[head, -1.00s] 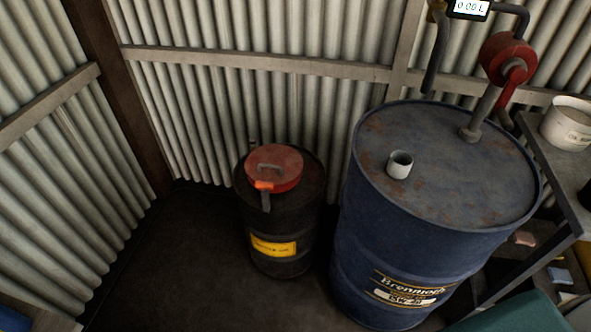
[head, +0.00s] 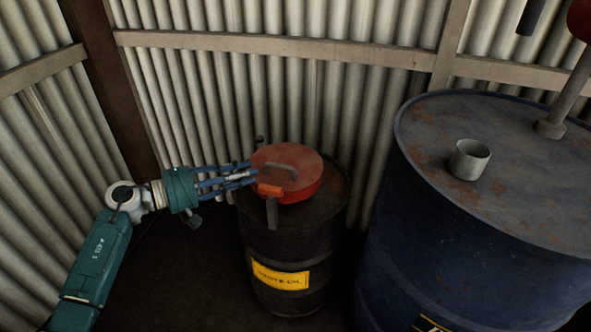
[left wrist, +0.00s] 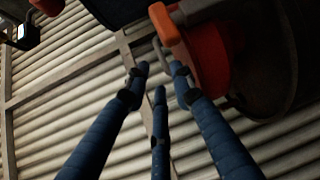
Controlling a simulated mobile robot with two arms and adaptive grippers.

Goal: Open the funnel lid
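The funnel lid (head: 300,160) is a red, round, shut cover with a grey bar handle (head: 284,166) on top. It sits on a red funnel on a black drum (head: 290,245). An orange block (head: 270,190) is at its front left edge. My left gripper (head: 250,174) is at the lid's left edge, fingers straight and apart, with nothing held. In the left wrist view, the fingertips (left wrist: 160,77) are close to the red funnel (left wrist: 207,65) and the orange block (left wrist: 166,24); contact cannot be told. My right gripper is not in view.
A large blue drum (head: 470,240) stands close to the right, with a grey cup (head: 469,160) on its rusty top. Corrugated walls (head: 380,90) and a dark post (head: 115,90) close in behind and to the left. Dark floor shows around the black drum.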

